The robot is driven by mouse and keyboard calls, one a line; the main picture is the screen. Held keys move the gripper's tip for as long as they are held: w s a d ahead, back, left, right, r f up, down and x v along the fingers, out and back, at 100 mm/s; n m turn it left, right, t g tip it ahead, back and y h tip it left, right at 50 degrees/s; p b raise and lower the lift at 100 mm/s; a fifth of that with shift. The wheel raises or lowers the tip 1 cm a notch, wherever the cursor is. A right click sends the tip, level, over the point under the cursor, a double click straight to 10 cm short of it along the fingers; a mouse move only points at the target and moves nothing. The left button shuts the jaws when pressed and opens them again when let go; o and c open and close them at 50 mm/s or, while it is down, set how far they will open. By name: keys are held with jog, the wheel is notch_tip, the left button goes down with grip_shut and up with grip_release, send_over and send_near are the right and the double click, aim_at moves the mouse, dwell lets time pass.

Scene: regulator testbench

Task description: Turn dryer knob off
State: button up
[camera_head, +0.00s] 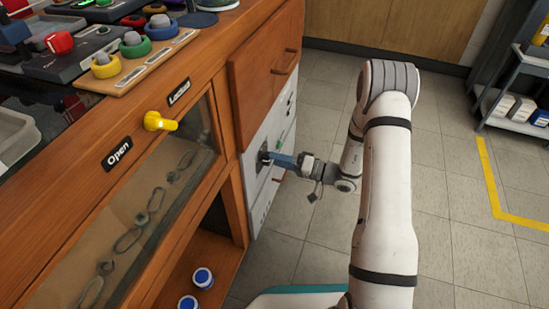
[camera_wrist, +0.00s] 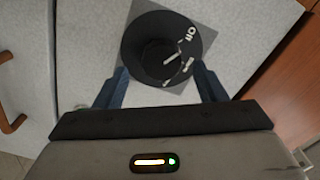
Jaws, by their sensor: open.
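The dryer knob (camera_wrist: 160,50) is a round black dial with white markings, including "Off", on a grey square plate (camera_wrist: 208,14). The plate is on the white dryer front (camera_wrist: 88,35). My gripper (camera_wrist: 163,84) is open in the wrist view, with one blue finger at each side of the knob's lower part. I cannot tell whether the fingers touch it. In the head view, my gripper (camera_head: 272,158) points left at the white front (camera_head: 262,200), and the knob (camera_head: 264,157) shows small and dark at its fingertips.
A wooden bench with a wooden drawer (camera_head: 265,65) stands above and left of the white front. A yellow latch (camera_head: 158,122) sits between "Locked" and "Open" labels. Tiled floor (camera_head: 450,170) is free at the right, with a shelf cart (camera_head: 520,70) beyond.

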jog(key=p+v, duration=0.1)
jog(key=v, duration=0.5)
jog(key=shift+d+p, duration=0.2)
jog(key=shift+p, duration=0.1)
jog(key=s+a+r+n+g+h+p, duration=0.1)
jog(key=s+r+g+h+p, duration=0.15)
jog(key=s+r+p, duration=0.6)
jog(key=s+a+r+g+h+p, duration=0.1)
jog(key=r+g+h+p, duration=0.2)
jog(key=r, duration=1)
jog(key=s+a+r+n+g+h+p, duration=0.1)
jog(key=s+r+g+p, duration=0.4)
jog(key=r, duration=0.6)
jog(key=s+d+r+m+t+h+p, duration=0.1)
jog(key=s+d+r+t+h+p, duration=0.1)
jog(key=r+p, duration=0.4)
jog(key=s+d+r+m+t+h+p, duration=0.1)
jog(key=s+d+r+t+h+p, duration=0.1)
jog(key=s+d+r+h+p, duration=0.2)
jog(key=s+d+r+m+t+h+p, duration=0.1)
jog(key=s+d+r+t+h+p, duration=0.2)
jog(key=r+p, duration=0.6)
notch_tip(320, 180, up, 8)
jog(key=shift+d+h+p, duration=0.3)
jog(key=shift+d+h, duration=0.05)
jog(key=shift+h, duration=0.4)
jog(key=shift+s, duration=0.1)
